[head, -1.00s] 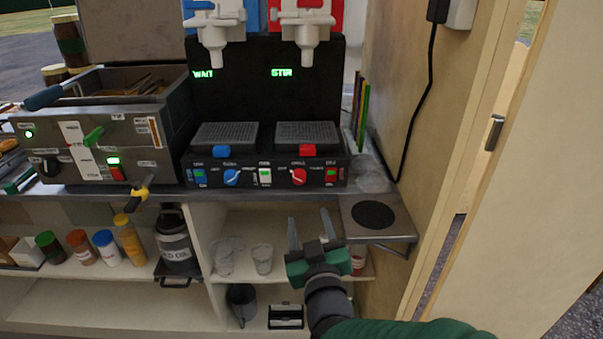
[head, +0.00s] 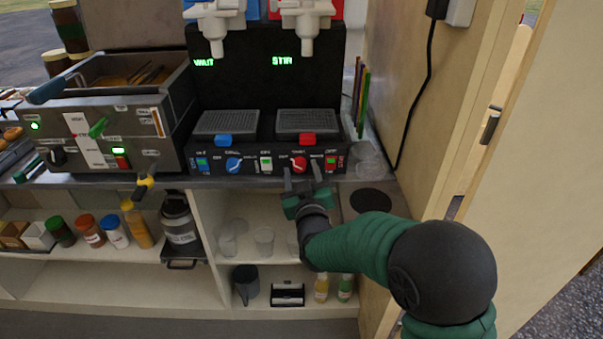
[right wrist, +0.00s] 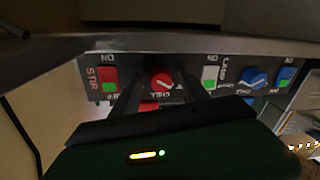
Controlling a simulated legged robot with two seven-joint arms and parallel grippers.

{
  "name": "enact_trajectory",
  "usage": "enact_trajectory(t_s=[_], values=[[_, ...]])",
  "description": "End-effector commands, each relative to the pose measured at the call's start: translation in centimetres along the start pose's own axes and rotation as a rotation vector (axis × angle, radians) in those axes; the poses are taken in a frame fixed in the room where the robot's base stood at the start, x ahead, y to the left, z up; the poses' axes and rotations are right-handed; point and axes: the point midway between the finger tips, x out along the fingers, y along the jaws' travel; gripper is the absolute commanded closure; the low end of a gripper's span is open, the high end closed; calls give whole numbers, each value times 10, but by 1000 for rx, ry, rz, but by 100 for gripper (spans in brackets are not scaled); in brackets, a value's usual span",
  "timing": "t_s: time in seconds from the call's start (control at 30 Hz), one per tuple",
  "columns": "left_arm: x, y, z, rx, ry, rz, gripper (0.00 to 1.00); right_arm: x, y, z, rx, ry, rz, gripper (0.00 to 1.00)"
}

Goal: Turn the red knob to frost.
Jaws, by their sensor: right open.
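The red knob (head: 298,163) is on the right part of the black front panel of the slush machine (head: 268,100). In the right wrist view the red knob (right wrist: 161,80) shows a white pointer line, with the word CHILL beside it. My right gripper (head: 302,180) is open just in front of and slightly below the knob. In the right wrist view its dark fingers reach up on either side of the knob; I cannot tell whether they touch it.
A red switch (head: 331,162) and a white switch (head: 265,163) flank the knob. A blue knob (head: 234,164) is further left. A red drip-tray tab (head: 307,139) sits just above. A fryer (head: 100,120) stands left. The wooden wall (head: 420,100) bounds the right side.

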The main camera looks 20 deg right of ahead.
Motion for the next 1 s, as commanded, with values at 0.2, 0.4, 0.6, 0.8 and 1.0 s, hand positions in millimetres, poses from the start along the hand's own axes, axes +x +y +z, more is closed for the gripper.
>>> enact_trajectory(t_s=[0.2, 0.4, 0.6, 0.8, 1.0], values=[[0, 0, 0, 0, 0, 0, 100, 0, 0, 0, 0, 0, 0, 67], [0, 0, 0, 0, 0, 0, 100, 0, -1, 0, 0, 0, -1, 93], [0, 0, 0, 0, 0, 0, 100, 0, -1, 0, 1, 0, -2, 100], [3, 0, 1, 0, 0, 0, 100, -1, -1, 1, 26, 3, -1, 100], [12, 0, 3, 0, 0, 0, 100, -1, -2, 3, 113, 13, 1, 100]])
